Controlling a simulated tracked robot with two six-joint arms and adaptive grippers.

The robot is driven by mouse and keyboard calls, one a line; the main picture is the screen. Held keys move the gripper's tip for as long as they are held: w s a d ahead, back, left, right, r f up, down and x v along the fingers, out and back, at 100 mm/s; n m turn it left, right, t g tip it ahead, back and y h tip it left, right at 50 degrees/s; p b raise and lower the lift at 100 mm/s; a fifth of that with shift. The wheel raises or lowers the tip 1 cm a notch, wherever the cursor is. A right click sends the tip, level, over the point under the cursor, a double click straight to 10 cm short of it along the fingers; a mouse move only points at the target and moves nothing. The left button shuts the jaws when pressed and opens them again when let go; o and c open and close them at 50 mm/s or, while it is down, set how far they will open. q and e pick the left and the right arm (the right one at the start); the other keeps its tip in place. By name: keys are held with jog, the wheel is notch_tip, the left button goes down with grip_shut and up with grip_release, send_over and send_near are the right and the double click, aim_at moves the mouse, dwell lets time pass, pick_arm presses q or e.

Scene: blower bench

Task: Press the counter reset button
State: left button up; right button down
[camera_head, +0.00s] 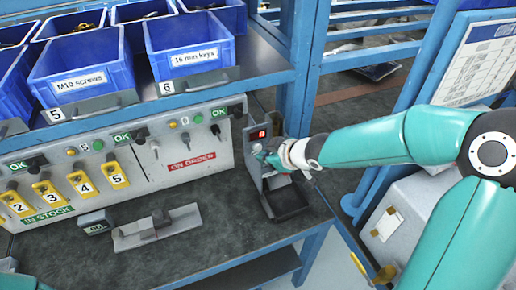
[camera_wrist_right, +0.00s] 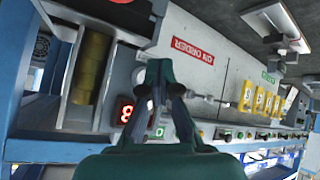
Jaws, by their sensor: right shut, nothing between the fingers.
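The counter (camera_head: 258,131) is a grey housing with a lit red digit display at the right end of the bench; its display also shows in the right wrist view (camera_wrist_right: 125,113). I cannot make out the reset button; the gripper covers part of the counter's front. My right gripper (camera_head: 263,156) is at the counter's front, just below the display. In the right wrist view its fingers (camera_wrist_right: 160,82) are together and hold nothing. I cannot tell whether the fingertips touch the counter. My left gripper is not in view.
A dark tray (camera_head: 288,203) sits below the counter. A grey panel (camera_head: 190,140) with yellow numbered tags and an ON ORDER label stands to its left. Blue bins (camera_head: 190,58) fill the shelf above. A grey metal piece (camera_head: 157,227) lies on the bench; the bench front is otherwise mostly clear.

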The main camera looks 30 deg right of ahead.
jog(key=shift+w+r, duration=0.1)
jog(key=shift+w, duration=0.1)
jog(key=shift+w, duration=0.2)
jog(key=shift+w+d+p, duration=0.1)
jog(key=shift+w+p, duration=0.25)
jog(key=shift+p, duration=0.1)
dwell(0.5)
jog(key=shift+s, duration=0.1)
jog(key=shift+s+b, duration=0.35)
jog(key=shift+s, duration=0.3)
dwell(0.3)
jog(key=s+b, duration=0.1)
jog(key=s, duration=0.4)
jog(key=shift+a, duration=0.2)
